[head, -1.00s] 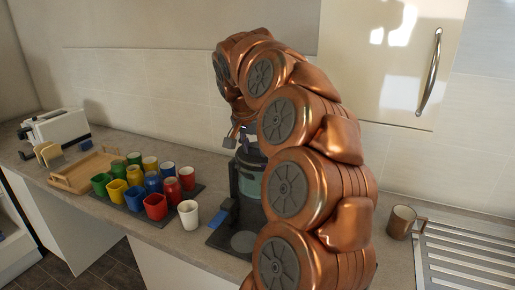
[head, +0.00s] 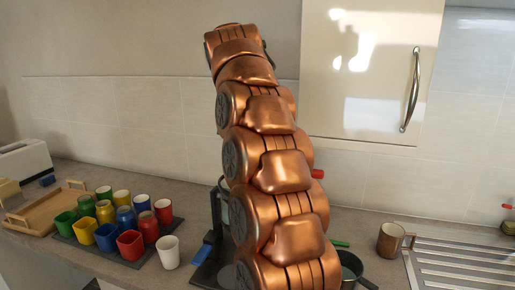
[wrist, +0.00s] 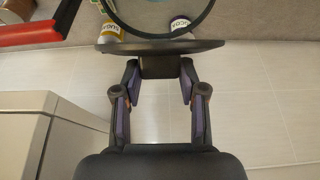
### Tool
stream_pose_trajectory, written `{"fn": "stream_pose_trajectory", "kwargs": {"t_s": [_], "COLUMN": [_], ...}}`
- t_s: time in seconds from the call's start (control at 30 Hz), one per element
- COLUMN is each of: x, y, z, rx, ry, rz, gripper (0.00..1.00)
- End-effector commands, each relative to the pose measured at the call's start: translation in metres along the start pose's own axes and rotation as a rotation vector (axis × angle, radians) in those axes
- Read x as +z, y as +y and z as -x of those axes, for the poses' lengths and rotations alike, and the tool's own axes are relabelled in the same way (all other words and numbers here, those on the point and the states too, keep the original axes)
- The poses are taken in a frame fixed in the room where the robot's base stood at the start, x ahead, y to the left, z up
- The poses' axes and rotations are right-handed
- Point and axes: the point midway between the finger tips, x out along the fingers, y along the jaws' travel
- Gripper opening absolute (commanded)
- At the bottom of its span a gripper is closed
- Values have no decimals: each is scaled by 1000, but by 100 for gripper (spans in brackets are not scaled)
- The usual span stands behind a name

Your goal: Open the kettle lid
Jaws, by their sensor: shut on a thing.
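In the wrist view, my gripper (wrist: 160,98) is shut on the stem of a flat black lid (wrist: 160,46). The lid shows nearly edge-on beyond the fingertips. A round dark rim with a clear or pale inside (wrist: 188,32) shows beyond the lid; it looks like the kettle's open top, but most of it is cut off by the frame. I cannot tell whether lid and rim touch. In the head view my copper arm hides the gripper and the lid.
Two labelled jars, sugar (wrist: 109,32) and cocoa (wrist: 180,25), stand beyond the rim. A red bar (wrist: 40,31) crosses the wrist view's upper left. In the head view, several coloured cups, a white cup (head: 168,252), a wooden tray (head: 48,207) and a brown mug (head: 391,240) stand on the counter.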

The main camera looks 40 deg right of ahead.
Motion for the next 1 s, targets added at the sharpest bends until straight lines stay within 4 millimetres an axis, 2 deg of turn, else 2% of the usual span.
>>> {"fn": "stream_pose_trajectory", "kwargs": {"t_s": [0.03,0.5,0.7,1.0], "x": [-9,-62,-77,-88], "y": [-1,0,2,2], "z": [1,-6,-13,-22], "rx": [2,1,1,0], "ry": [2,-1,-2,-2], "rz": [-2,-2,-1,1], "gripper": [0,0,0,0]}}
